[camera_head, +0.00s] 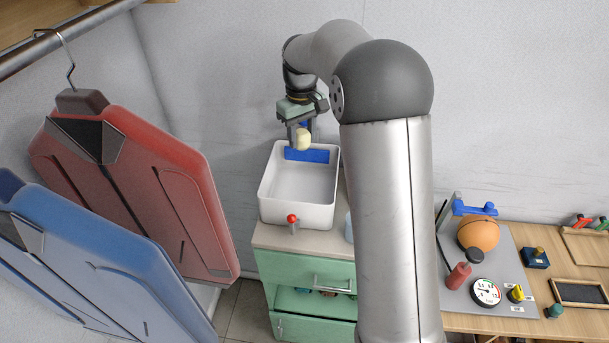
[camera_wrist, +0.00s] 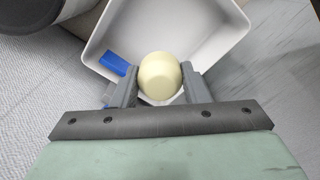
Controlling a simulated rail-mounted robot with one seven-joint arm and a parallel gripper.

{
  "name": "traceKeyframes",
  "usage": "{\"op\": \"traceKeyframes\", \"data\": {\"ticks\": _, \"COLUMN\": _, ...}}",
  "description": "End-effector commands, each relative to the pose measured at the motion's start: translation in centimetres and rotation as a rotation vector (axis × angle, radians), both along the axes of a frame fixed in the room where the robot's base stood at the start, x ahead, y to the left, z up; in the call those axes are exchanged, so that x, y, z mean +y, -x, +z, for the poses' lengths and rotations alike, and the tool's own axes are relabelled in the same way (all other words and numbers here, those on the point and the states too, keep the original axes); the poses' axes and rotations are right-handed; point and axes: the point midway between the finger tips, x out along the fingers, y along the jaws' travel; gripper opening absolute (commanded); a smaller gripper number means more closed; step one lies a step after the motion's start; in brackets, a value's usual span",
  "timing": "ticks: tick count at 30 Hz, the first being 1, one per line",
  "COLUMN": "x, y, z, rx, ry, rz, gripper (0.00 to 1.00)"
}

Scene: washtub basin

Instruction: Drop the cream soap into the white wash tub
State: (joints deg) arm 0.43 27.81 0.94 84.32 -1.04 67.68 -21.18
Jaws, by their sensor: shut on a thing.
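The cream soap (camera_head: 303,140) is a rounded pale yellow lump between the fingers of my gripper (camera_head: 298,136). In the wrist view the soap (camera_wrist: 159,76) sits between the two grey fingertips of my gripper (camera_wrist: 160,85), which is shut on it. The white wash tub (camera_head: 264,192) stands on a green cabinet. The soap is held above the tub's back part, near the back wall. In the wrist view the tub (camera_wrist: 215,48) lies below and beyond the soap. A blue piece shows at the tub's back wall (camera_head: 307,155), and part of it (camera_wrist: 115,62) shows left of the soap.
A red-topped knob (camera_head: 292,219) stands at the tub's front edge. The green cabinet (camera_head: 285,262) has an open shelf. Red (camera_head: 165,185) and blue (camera_head: 90,270) hanging garment-shaped panels fill the left. A desk (camera_head: 560,300) with an orange ball (camera_head: 478,234) and gauge is at right.

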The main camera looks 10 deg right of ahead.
Motion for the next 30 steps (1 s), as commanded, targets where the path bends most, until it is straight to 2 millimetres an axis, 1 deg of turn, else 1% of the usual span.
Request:
{"op": "traceKeyframes", "data": {"ticks": 9, "x": 0.0, "y": 0.0, "z": -3.8, "rx": 0.000, "ry": 0.000, "rz": -0.001, "gripper": 0.17}}
{"op": "traceKeyframes", "data": {"ticks": 13, "x": 0.0, "y": 0.0, "z": -5.1, "rx": 0.000, "ry": 0.000, "rz": -0.001, "gripper": 0.17}}
{"op": "traceKeyframes", "data": {"ticks": 17, "x": 0.0, "y": 0.0, "z": -5.7, "rx": 0.000, "ry": 0.000, "rz": -0.001, "gripper": 0.17}}
{"op": "traceKeyframes", "data": {"ticks": 24, "x": 0.0, "y": 0.0, "z": -5.6, "rx": 0.000, "ry": 0.000, "rz": -0.001, "gripper": 0.17}}
{"op": "traceKeyframes", "data": {"ticks": 25, "x": 0.0, "y": 0.0, "z": -5.6, "rx": 0.000, "ry": 0.000, "rz": -0.001, "gripper": 0.46}}
{"op": "traceKeyframes", "data": {"ticks": 26, "x": 0.0, "y": 0.0, "z": -5.6, "rx": 0.000, "ry": 0.000, "rz": -0.001, "gripper": 0.54}}
{"op": "traceKeyframes", "data": {"ticks": 27, "x": 0.0, "y": 0.0, "z": -5.6, "rx": 0.000, "ry": 0.000, "rz": -0.001, "gripper": 0.65}}
{"op": "traceKeyframes", "data": {"ticks": 30, "x": 0.0, "y": 0.0, "z": -5.6, "rx": 0.000, "ry": 0.000, "rz": -0.001, "gripper": 0.66}}
